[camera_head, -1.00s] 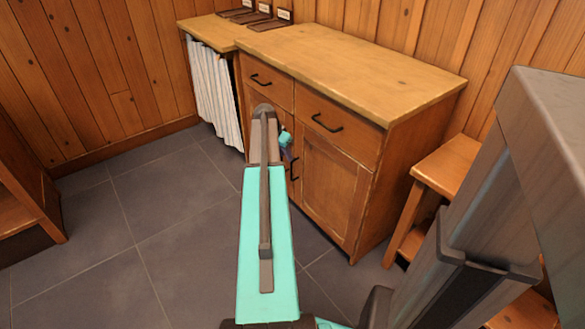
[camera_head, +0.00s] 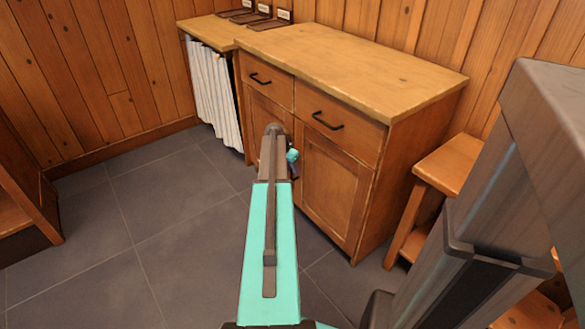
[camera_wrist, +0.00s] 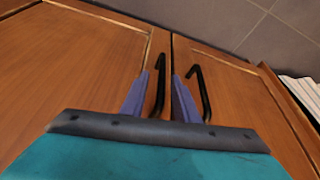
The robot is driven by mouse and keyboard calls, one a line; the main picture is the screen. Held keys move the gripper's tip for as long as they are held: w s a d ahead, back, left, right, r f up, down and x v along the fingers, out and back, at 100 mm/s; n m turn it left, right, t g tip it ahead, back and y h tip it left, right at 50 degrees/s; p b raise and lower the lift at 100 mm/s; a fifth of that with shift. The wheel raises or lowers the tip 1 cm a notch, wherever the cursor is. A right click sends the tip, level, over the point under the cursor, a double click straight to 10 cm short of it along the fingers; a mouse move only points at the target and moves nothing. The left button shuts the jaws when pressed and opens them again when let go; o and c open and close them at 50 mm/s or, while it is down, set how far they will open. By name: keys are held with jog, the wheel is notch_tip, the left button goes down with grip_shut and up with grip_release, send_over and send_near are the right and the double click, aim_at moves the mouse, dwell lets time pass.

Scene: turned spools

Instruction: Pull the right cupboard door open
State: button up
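The right cupboard door (camera_head: 333,190) is a framed wooden panel under the right drawer, and it looks shut. In the wrist view the same door (camera_wrist: 75,60) fills the left side. Its black bar handle (camera_wrist: 159,85) stands between my two purple fingers there. My gripper (camera_wrist: 161,75) is open, with a finger on each side of that handle and visible gaps. I cannot tell how deep the handle sits between them. In the head view my gripper (camera_head: 293,165) is small and partly behind my arm, at the doors' meeting edge, and hides the door handles.
The left door's black handle (camera_wrist: 200,90) is just right of my right finger in the wrist view. Drawer handles (camera_head: 328,121) stick out above. A wooden stool (camera_head: 440,180) stands right of the cupboard. The grey tiled floor (camera_head: 180,230) in front is clear.

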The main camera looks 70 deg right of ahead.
grip_shut()
